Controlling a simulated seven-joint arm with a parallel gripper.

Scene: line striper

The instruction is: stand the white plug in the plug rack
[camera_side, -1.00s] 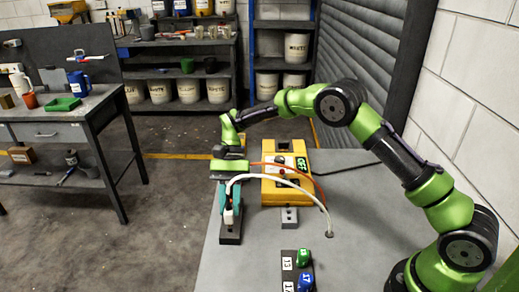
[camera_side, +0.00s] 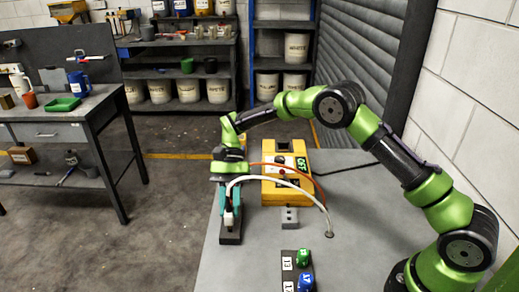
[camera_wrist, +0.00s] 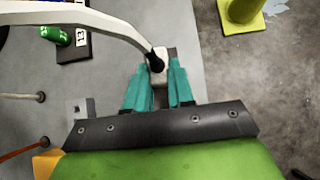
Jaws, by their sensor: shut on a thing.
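The white plug (camera_wrist: 160,73) is between the teal fingers of my gripper (camera_wrist: 158,88), with its white cable arching away from a black collar. In the side view my gripper (camera_side: 230,216) points down over the dark plug rack (camera_side: 230,238) near the table's left edge. The fingers are shut on the plug and hide most of it there. The plug's lower end is at or just above the rack; I cannot tell whether it is seated in it.
A yellow box (camera_side: 273,190) with a lit display stands behind, with an orange cable arching from it. A small grey block (camera_side: 290,218) sits right of the rack. A dark strip with a green piece (camera_side: 304,257) and a blue piece (camera_side: 306,281) lies in front. Open tabletop lies between.

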